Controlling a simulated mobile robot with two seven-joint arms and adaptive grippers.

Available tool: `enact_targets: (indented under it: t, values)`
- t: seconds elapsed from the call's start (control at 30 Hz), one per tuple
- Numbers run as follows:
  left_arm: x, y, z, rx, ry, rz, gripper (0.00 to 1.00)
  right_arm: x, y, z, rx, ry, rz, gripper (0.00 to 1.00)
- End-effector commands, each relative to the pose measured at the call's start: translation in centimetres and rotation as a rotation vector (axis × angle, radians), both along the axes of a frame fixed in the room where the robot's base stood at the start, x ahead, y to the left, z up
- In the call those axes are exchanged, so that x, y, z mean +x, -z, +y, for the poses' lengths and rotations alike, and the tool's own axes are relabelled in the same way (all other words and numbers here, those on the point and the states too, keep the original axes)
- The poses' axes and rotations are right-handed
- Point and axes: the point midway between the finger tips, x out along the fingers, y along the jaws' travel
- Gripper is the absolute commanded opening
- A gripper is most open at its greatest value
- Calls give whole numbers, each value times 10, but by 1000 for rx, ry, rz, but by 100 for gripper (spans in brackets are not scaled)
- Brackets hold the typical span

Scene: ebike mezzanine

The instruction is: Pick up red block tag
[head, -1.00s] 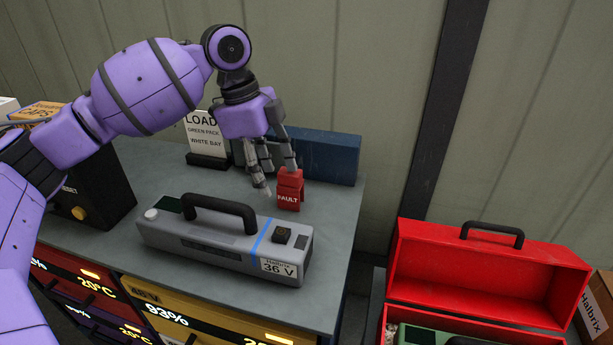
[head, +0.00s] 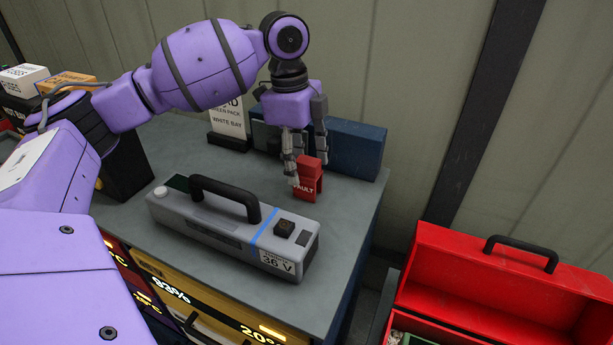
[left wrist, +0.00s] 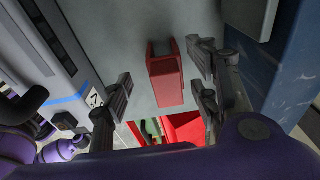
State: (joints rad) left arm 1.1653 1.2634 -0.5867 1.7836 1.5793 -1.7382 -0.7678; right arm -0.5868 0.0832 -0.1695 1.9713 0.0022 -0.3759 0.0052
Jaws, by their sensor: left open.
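The red block tag (head: 308,183), with white lettering ending in "AULT", stands upright on the grey bench top behind the battery pack. My left gripper (head: 307,168) is open and points down at it. In the head view one finger overlaps the tag's left edge and another is behind its upper right. In the left wrist view the tag (left wrist: 165,80) lies between the spread fingers (left wrist: 160,85), with gaps on both sides and nothing held. I cannot tell the exact height of the fingertips against the tag.
A grey battery pack (head: 220,228) with a black handle lies in front of the tag. A blue box (head: 355,150) and a white sign (head: 228,118) stand behind. A red open case (head: 490,290) is beyond the bench's right edge. The bench right of the tag is clear.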

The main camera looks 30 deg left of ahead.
Motion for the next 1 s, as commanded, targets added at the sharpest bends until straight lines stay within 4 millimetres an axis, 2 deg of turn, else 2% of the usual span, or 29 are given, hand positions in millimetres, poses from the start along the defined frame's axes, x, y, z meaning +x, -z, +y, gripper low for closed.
enact_targets:
  t: [0.33,0.6,0.93,1.0]
  values:
    - [0,44,-11,0,0,1,55,1,-2,1,1,0,-2,54]
    - [1,48,-11,0,0,-3,53,1,-2,1,1,0,-2,54]
    - [1,47,-11,0,0,-2,10,1,-2,1,1,0,-2,54]
    - [1,47,-11,0,0,-2,7,1,-2,1,1,0,-2,54]
